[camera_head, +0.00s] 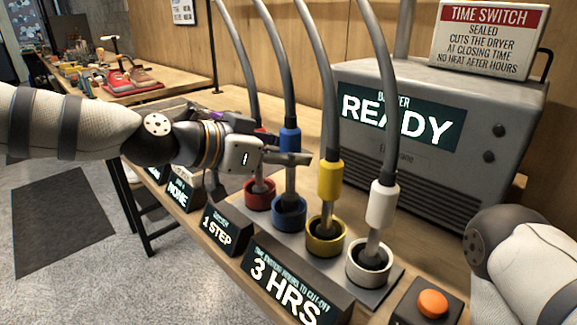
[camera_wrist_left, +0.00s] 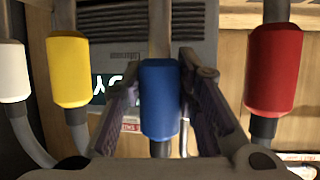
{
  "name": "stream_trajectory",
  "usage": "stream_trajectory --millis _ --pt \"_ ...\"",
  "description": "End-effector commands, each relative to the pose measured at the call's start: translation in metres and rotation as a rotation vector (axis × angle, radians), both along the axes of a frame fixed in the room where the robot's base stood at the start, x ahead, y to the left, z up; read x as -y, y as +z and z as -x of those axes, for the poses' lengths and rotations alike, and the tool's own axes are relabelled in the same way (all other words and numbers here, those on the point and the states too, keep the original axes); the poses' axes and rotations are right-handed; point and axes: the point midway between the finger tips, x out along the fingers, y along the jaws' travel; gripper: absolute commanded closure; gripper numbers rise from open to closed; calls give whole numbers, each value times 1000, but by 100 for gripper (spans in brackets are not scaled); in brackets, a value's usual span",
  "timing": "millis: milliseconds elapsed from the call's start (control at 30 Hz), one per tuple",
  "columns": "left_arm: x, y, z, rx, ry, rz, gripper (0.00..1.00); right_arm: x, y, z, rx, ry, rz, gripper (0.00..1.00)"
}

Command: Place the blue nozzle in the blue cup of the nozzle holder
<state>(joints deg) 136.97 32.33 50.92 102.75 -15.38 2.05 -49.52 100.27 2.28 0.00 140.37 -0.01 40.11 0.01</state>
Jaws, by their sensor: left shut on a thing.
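The blue nozzle (camera_head: 290,140) hangs from a grey hose. My left gripper (camera_head: 288,158) reaches in from the left and is shut on it. In the left wrist view the blue nozzle (camera_wrist_left: 160,100) is between the two fingers of my left gripper (camera_wrist_left: 162,95). The blue cup (camera_head: 289,213) of the nozzle holder (camera_head: 325,268) is below. The nozzle's grey tube points down and its lower end appears inside the cup, nearly upright. How deep it sits cannot be told. My right gripper is not in view; only part of that arm shows at lower right.
The red cup (camera_head: 259,194), yellow cup (camera_head: 326,237) and white cup (camera_head: 368,263) hold their nozzles close by. The dryer box (camera_head: 430,150) stands behind, reading READY. An orange button (camera_head: 432,303) and small display signs (camera_head: 295,285) line the front.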

Motion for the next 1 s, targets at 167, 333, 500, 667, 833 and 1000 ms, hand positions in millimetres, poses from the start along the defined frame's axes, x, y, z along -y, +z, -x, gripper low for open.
stream_trajectory --millis 167,333,500,667,833,1000 --pt "-1 -23 0 -3 1 0 100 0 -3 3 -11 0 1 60" --pt "-1 -22 0 -2 2 -1 100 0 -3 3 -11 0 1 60" --pt "-1 -26 1 -4 1 -1 61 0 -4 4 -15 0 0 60" --pt "-1 -26 1 -4 1 -1 52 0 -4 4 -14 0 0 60" --pt "-1 -25 1 -3 1 0 52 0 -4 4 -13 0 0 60" --pt "-15 -11 9 2 3 0 52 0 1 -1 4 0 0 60"
